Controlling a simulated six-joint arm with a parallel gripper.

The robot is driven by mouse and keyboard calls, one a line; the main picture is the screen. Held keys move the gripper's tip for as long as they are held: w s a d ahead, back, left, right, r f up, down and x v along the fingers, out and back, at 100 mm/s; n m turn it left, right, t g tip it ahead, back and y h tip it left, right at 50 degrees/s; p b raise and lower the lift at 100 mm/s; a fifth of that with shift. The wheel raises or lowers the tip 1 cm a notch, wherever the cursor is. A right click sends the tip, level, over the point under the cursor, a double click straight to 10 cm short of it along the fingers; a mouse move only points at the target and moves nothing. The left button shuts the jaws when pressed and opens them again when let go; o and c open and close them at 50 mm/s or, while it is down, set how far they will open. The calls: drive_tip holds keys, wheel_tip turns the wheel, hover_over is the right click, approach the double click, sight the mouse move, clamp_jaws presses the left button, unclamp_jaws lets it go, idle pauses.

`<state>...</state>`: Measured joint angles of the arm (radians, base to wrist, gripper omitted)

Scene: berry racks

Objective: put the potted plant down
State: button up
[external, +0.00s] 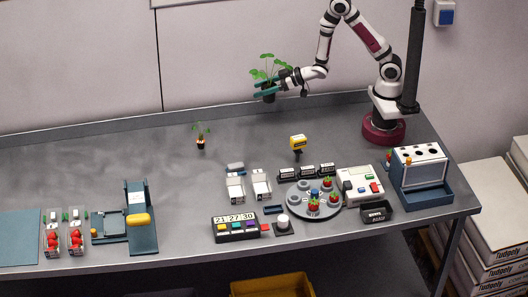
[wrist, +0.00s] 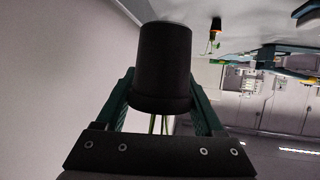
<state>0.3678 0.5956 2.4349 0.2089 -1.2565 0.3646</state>
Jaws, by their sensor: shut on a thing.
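The potted plant, a dark pot with green leaves (external: 268,95), is held up above the back of the table by my gripper (external: 268,88). In the wrist view the black pot (wrist: 165,65) sits between the two green fingers of my gripper (wrist: 163,90), which are shut on it. Thin green stems show behind the pot. The pot is clear of the table (external: 240,135) in the external view. The wrist view is turned over, with the pot's flat end toward the top.
A small potted seedling (external: 201,140) stands on the table left of centre. A yellow device (external: 298,143) stands right of it. A round tray (external: 333,211), a timer box (external: 236,229) and berry punnets (external: 235,187) sit toward the front. The back left of the table is clear.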

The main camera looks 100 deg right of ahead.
drive_tip(key=s+a+f+m+g+h, duration=0.1)
drive_tip(key=s+a+m+g+h, duration=0.3)
drive_tip(key=s, duration=0.3)
drive_tip(key=s+a+f+m+g+h, duration=0.2)
drive_tip(key=s+a+m+g+h, duration=0.1)
drive_tip(key=s+m+h, duration=0.3)
drive_tip(key=shift+y, duration=0.5)
drive_tip(key=f, duration=0.2)
drive_tip(key=s+f, duration=0.1)
drive_tip(key=f, duration=0.4)
drive_tip(key=shift+s+f, duration=0.25)
drive_tip(key=shift+s, duration=0.15)
drive_tip(key=o, duration=1.4)
drive_tip(key=shift+f, duration=0.15)
drive_tip(key=shift+o, duration=0.2)
drive_tip(key=v, duration=1.2)
drive_tip(key=shift+a, duration=0.1)
